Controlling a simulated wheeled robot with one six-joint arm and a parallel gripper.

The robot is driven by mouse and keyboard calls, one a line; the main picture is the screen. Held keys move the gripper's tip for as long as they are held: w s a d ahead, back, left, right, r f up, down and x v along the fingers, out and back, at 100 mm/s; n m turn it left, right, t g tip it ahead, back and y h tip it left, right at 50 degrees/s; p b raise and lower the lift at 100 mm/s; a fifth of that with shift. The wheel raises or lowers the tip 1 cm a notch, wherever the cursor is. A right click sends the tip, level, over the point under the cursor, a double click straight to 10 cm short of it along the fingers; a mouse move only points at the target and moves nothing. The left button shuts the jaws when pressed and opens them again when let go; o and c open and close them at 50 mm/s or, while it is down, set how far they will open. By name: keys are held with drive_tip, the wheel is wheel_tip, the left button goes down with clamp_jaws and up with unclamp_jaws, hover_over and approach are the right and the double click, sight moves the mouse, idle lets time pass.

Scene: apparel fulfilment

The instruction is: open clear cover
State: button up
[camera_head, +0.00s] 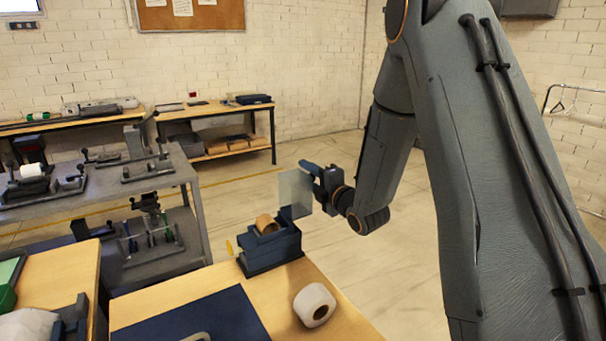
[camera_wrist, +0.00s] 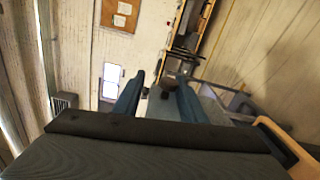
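The clear cover (camera_head: 295,191) is a see-through panel. It stands raised, near upright, over the right end of a dark blue dispenser (camera_head: 272,256) that holds a brown roll (camera_head: 266,224). My gripper (camera_head: 308,168) is at the cover's upper right side. In the head view I cannot tell whether it touches the cover. In the wrist view my gripper's two blue fingers (camera_wrist: 161,79) are apart, with nothing clearly held between them. A pale, see-through surface, which looks like the cover (camera_wrist: 214,104), shows just right of the right finger.
A white roll (camera_head: 315,304) and a dark blue mat (camera_head: 195,318) lie on the wooden table (camera_head: 345,318). A grey workbench (camera_head: 190,178) with fixtures stands to the left. Shelved benches line the back wall. The floor behind the dispenser is clear.

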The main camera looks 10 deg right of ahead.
drive_tip(key=shift+b+v, duration=0.45)
drive_tip(key=shift+v, duration=1.85)
drive_tip(key=shift+s, duration=0.1)
drive_tip(key=v, duration=0.8)
drive_tip(key=shift+s+d, duration=0.2)
drive_tip(key=shift+s, duration=0.2)
